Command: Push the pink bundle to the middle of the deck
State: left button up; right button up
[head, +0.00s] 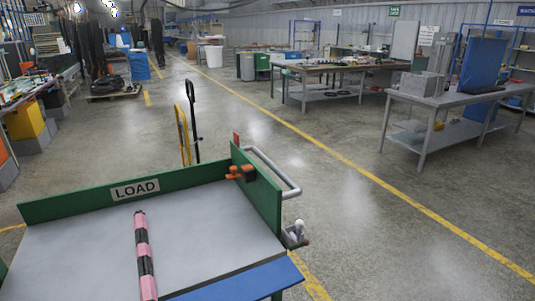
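The pink bundle (142,249), banded pink and black, lies lengthwise on the grey deck (215,230) of a green-walled cart. Its far end stops a little short of the back wall with the LOAD sign (135,190). Its near end reaches the bottom edge of the picture, so I cannot tell where it ends. It lies roughly midway between the deck's left and right sides. The near part of the deck is cut off by the frame. Neither of my grippers is in view.
A green side wall with an orange clamp (240,173) and a grey rail handle (275,170) bounds the deck's right. A blue strip (245,283) lies along its near right. The deck is bare on both sides of the bundle. Workbenches (345,75) stand farther back.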

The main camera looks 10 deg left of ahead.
aim_at(147, 288)
jog(key=u, duration=1.25)
